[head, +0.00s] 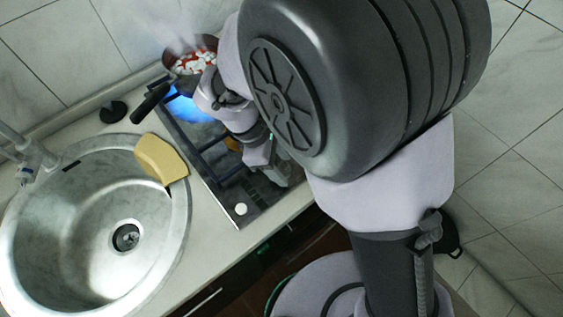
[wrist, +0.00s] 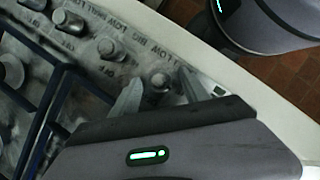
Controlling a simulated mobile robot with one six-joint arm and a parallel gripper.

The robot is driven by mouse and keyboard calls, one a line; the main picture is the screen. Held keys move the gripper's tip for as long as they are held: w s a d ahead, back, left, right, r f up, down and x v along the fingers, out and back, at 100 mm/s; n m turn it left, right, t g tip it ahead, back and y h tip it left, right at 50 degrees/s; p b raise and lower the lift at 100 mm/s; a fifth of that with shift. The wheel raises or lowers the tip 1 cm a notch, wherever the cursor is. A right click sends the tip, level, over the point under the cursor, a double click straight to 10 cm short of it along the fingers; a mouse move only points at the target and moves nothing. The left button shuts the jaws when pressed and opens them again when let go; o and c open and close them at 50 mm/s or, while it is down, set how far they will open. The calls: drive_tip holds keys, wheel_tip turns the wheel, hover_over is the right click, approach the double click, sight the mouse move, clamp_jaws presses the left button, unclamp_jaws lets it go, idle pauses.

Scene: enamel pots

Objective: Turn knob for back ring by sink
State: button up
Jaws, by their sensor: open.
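Another knob (wrist: 158,82) lies between the spread fingers of my gripper (wrist: 158,85); contact cannot be told. In the head view my gripper (head: 262,160) is over the front part of the hob (head: 215,165). A pale knob (head: 241,209) shows at its front corner on the sink side. A blue flame (head: 188,108) burns at the back ring by the sink. Which knob serves that ring cannot be read.
A yellow sponge-like piece (head: 160,160) lies on the rim of the steel sink (head: 75,250). Dark pan supports (wrist: 62,100) rise beside the knobs.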

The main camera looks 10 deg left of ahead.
clamp_jaws()
drive_tip(key=shift+r+m+p, duration=0.15)
drive_tip(key=shift+m+p, duration=0.15)
drive_tip(key=shift+p, duration=0.1)
drive_tip(key=m+g+p, duration=0.1)
drive_tip(key=m+p, duration=0.2)
drive_tip(key=shift+w+r, duration=0.1)
drive_tip(key=shift+w, duration=0.05)
drive_tip(key=m+g+y+p, duration=0.1)
drive_tip(key=m+g+p, duration=0.1)
drive_tip(key=m, duration=0.2)
drive_tip(key=shift+w+p, duration=0.1)
drive_tip(key=shift+p, duration=0.3)
drive_tip(key=m, duration=0.3)
drive_tip(key=m+g+y+p, duration=0.1)
drive_tip(key=m, duration=0.1)
drive_tip(key=shift+w+d+f+m, duration=0.1)
drive_tip(key=shift+d+f+m, duration=0.1)
drive_tip(key=shift+m, duration=0.2)
drive_tip(key=shift+d+m+g+y+p, duration=0.15)
drive_tip(key=shift+m+y, duration=0.4)
drive_tip(key=shift+m, duration=0.6)
drive_tip(key=shift+a+m+g+y+p, duration=0.2)
drive_tip(key=shift+m+y, duration=0.35)
drive_tip(key=shift+m, duration=0.6)
